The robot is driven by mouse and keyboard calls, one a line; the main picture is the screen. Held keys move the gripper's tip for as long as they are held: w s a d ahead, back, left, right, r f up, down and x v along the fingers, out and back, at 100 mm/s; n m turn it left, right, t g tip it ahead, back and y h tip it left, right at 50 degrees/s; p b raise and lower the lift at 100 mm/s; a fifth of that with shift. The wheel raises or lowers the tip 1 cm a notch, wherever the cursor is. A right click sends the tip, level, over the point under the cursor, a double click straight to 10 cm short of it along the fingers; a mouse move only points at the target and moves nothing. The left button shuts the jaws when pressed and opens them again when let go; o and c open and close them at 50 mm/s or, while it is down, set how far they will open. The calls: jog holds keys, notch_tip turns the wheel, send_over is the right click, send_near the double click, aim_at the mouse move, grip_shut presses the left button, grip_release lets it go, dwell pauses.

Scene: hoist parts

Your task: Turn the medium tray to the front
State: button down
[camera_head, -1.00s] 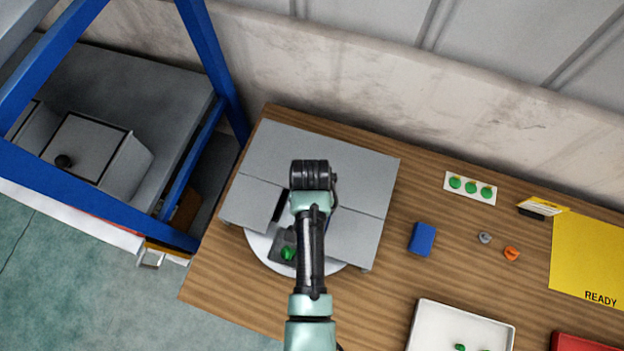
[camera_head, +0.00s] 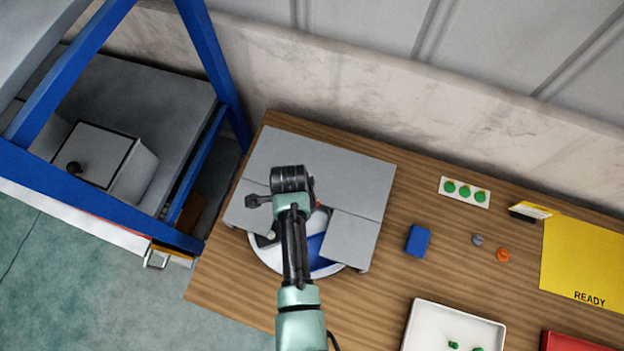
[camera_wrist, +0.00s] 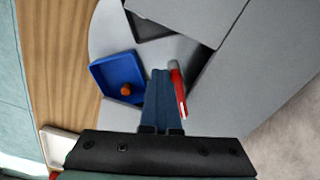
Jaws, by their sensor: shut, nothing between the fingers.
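A pale round turntable (camera_head: 262,258) shows in the front opening of a grey cover (camera_head: 340,165). On it is a blue tray (camera_head: 319,250), partly behind my arm; the wrist view shows this tray (camera_wrist: 96,72) holding a brown-orange part (camera_wrist: 125,89). A dark tray (camera_wrist: 153,27) lies partly under the cover's edge in the wrist view. A red upright piece (camera_wrist: 177,88) stands on the turntable. My gripper (camera_wrist: 160,73) is shut and empty, close beside the red piece; whether they touch is unclear. The head view hides its fingertips. No size label shows.
The cover plates stand close around the opening. A blue block (camera_head: 418,240), grey and orange small parts (camera_head: 503,255), a white tray (camera_head: 411,335) and a yellow READY mat (camera_head: 585,255) lie to the right. A blue frame (camera_head: 215,80) stands at left.

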jog(key=m, duration=0.2)
jog(key=w+m, duration=0.1)
jog(key=m, duration=0.1)
jog(key=a+m, duration=0.1)
jog(key=m, duration=0.1)
jog(key=shift+w, duration=0.4)
notch_tip(320, 180, up, 6)
jog(key=s+p, duration=0.1)
jog(key=p, duration=0.1)
jog(key=shift+a, duration=0.1)
dwell(0.7)
